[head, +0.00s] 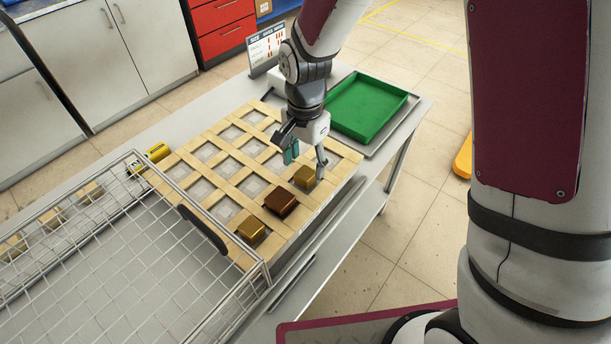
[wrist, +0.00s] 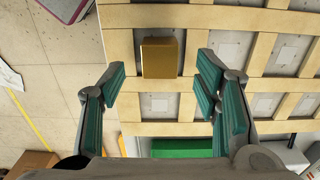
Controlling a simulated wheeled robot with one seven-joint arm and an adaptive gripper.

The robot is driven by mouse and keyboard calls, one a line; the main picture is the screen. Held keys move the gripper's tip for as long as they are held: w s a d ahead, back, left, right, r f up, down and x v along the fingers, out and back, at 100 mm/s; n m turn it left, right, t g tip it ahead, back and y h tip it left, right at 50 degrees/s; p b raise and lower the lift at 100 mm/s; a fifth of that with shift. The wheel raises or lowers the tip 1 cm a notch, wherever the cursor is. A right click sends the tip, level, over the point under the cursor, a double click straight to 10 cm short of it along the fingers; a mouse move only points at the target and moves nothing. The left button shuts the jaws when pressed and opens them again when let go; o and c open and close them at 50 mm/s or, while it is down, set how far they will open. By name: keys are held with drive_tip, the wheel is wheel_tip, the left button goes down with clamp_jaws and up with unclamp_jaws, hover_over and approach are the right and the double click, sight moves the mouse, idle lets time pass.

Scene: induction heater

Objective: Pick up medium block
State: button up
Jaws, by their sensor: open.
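Three blocks sit on the wooden grid (head: 215,180). One gold block (head: 304,178) is nearest the green tray, a brown block (head: 280,201) is in the middle, and another gold block (head: 251,230) is nearest the wire basket. The brown block looks the widest; I cannot tell for sure which block is the medium one. My gripper (head: 305,164) points down, open and empty, just above the gold block nearest the tray. In the wrist view that gold block (wrist: 159,58) lies between the directions of the two spread fingers (wrist: 161,80), a little beyond the fingertips, with a gap on both sides.
The green tray (head: 402,96) stands on the table behind my gripper, to the right. A wire basket (head: 135,250) fills the near left of the table. A small sign (head: 265,47) stands at the back. A yellow object (head: 158,152) lies by the grid's left edge.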

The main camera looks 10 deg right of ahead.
sight(305, 172)
drive_tip(key=shift+f, duration=1.85)
clamp_jaws()
drive_tip(key=shift+r, duration=0.15)
